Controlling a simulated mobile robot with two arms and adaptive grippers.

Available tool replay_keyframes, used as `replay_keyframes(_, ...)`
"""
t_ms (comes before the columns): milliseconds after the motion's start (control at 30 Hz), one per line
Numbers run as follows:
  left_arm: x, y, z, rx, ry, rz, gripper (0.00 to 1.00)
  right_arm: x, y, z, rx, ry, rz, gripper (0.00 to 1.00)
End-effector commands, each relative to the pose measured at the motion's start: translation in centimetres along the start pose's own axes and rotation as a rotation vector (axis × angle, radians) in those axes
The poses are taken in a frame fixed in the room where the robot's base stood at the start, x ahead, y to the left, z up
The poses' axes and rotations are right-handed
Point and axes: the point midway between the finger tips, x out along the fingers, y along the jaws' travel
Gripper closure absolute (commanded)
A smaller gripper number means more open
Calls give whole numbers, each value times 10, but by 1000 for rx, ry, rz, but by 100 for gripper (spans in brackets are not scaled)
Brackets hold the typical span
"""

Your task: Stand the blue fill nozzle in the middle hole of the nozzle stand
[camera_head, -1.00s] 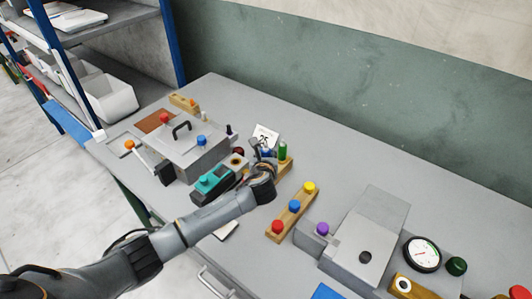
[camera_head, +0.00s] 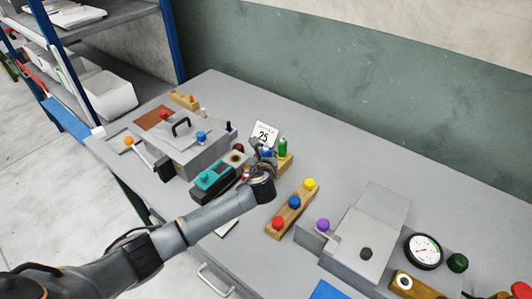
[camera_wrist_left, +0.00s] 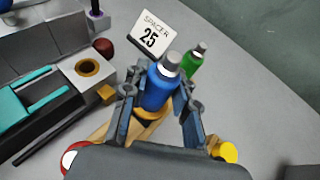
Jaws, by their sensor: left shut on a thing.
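The blue fill nozzle (camera_wrist_left: 160,84), with a grey cap, is between the two fingers of my left gripper (camera_wrist_left: 158,98), which is shut on it. In the head view the nozzle (camera_head: 266,153) is partly hidden by my left gripper (camera_head: 262,163). The wooden nozzle stand (camera_head: 286,163) is at the gripper, mostly covered by it. A green nozzle (camera_head: 283,147) stands upright at its far end; it also shows in the wrist view (camera_wrist_left: 193,62). The middle hole is hidden, and I cannot tell whether the blue nozzle's lower end is in it. My right gripper is out of view.
A "SPACER 25" card (camera_head: 265,134) stands just behind. A teal-topped device (camera_head: 213,179) and a grey press (camera_head: 185,152) are to the left. A wooden rack with red, blue and yellow knobs (camera_head: 294,208) lies to the right, near the gripper. The table's back right is clear.

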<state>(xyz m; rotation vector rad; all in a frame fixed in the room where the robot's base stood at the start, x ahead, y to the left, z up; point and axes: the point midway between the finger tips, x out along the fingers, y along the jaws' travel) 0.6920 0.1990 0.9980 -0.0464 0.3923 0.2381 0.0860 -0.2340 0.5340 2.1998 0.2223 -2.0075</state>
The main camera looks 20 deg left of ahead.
Motion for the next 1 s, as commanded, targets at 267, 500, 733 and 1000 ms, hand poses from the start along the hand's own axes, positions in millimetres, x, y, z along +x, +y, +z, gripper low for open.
replay_keyframes(267, 3, 0, -6, 0, -2, -1, 100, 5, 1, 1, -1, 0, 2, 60)
replay_keyframes(500, 5, -1, -12, -1, -2, -2, 100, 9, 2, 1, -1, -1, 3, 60)
replay_keyframes(733, 7, -1, -17, -1, -2, -2, 100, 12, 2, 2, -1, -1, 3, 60)
replay_keyframes(1000, 10, -1, -23, -1, -2, -2, 100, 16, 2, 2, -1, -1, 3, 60)
